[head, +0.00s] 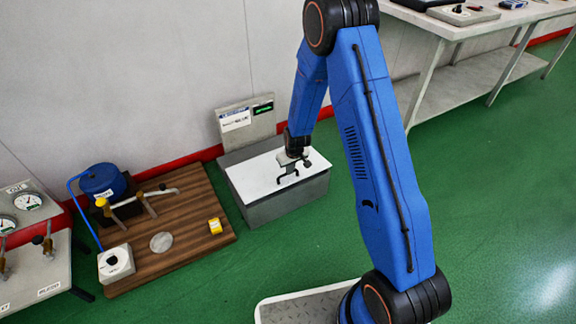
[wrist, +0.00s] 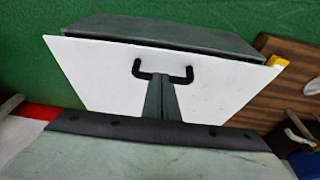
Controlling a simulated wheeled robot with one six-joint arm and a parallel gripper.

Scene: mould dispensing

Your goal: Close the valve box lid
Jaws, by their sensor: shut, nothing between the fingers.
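The valve box (head: 285,202) is a grey box on the floor by the wall. Its white lid (head: 256,182) lies flat or nearly flat across the top; I cannot tell whether it is fully seated. A black handle (head: 289,176) stands on the lid. In the wrist view the lid (wrist: 100,75) fills the middle, with the handle (wrist: 191,73) near its far edge and a dark line between that edge and the grey box (wrist: 165,33). My gripper (head: 287,165) is over the lid. Its shut fingers (wrist: 156,78) are at or just above the handle, holding nothing; contact is unclear.
A grey panel (head: 247,118) with a label and green display stands behind the box. To the left is a wooden board (head: 185,250) with a blue vessel (head: 103,183) and a yellow block (head: 215,226). A workbench (head: 450,28) stands at right. Green floor is clear right of the box.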

